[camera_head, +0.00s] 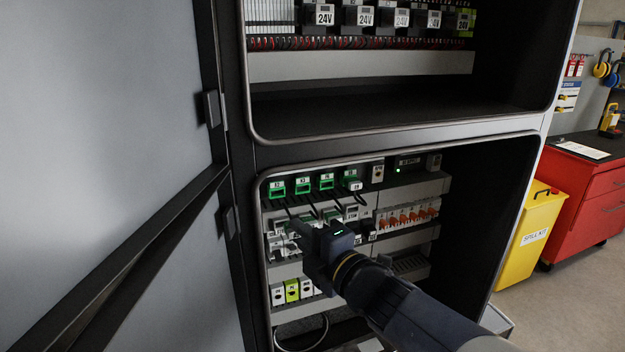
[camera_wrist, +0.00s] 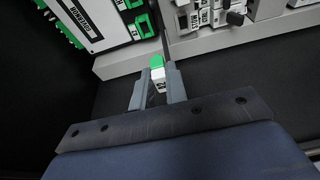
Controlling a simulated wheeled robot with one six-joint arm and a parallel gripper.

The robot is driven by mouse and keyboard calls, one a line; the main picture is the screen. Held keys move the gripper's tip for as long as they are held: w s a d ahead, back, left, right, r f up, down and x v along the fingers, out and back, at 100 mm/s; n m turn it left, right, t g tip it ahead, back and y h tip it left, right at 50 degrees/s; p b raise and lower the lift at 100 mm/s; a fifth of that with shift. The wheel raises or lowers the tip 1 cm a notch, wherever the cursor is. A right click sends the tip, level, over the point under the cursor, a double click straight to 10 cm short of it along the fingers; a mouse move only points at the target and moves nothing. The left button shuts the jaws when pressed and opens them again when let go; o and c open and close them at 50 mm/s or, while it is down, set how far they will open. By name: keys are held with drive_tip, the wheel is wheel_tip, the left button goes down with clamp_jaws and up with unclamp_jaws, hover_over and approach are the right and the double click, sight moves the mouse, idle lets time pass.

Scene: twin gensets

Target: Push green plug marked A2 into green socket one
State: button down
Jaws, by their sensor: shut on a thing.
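My gripper (camera_wrist: 157,84) is shut on a small plug (camera_wrist: 157,70) with a green top and a white body. Dark marks show on the white body, too small to read surely. In the wrist view the plug is apart from a white module with green sockets (camera_wrist: 141,27), which lies just above it. In the head view my gripper (camera_head: 297,230) is in front of the lower cabinet bay, below the row of green sockets (camera_head: 302,186). The held plug cannot be made out there. Which socket is number one is not readable.
Rows of white modules and orange connectors (camera_head: 408,216) fill the bay around my gripper. A grey rail (camera_wrist: 200,45) runs below the modules in the wrist view. The open cabinet door (camera_head: 110,120) stands at left. A yellow spill kit bin (camera_head: 533,235) stands at right.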

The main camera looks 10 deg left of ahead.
drive_tip(key=shift+r+p, duration=0.4)
drive_tip(key=shift+r, duration=0.5)
drive_tip(key=shift+w+a+f+b, duration=0.1)
drive_tip(key=shift+w+a+b, duration=0.05)
drive_tip(key=shift+w+a, duration=0.3)
drive_tip(key=shift+w+a+f+b, duration=0.1)
drive_tip(key=shift+w+a+b, duration=0.1)
drive_tip(key=shift+w, duration=0.35)
drive_tip(key=shift+w+a+r, duration=0.1)
drive_tip(key=shift+w+a, duration=0.45)
drive_tip(key=shift+w, duration=0.35)
drive_tip(key=shift+w+a+r, duration=0.1)
drive_tip(key=shift+w+a, duration=0.45)
drive_tip(key=shift+w, duration=0.3)
drive_tip(key=shift+w+a, duration=0.4)
drive_tip(key=shift+w, duration=0.25)
drive_tip(key=shift+w+a, duration=0.35)
drive_tip(key=shift+w, duration=0.25)
idle(0.5)
drive_tip(key=c, duration=1.3)
unclamp_jaws()
drive_tip(key=shift+c, duration=0.2)
drive_tip(key=shift+d, duration=0.1)
drive_tip(key=b+v, duration=0.1)
drive_tip(key=v, duration=0.9)
drive_tip(key=shift+s+d, duration=0.2)
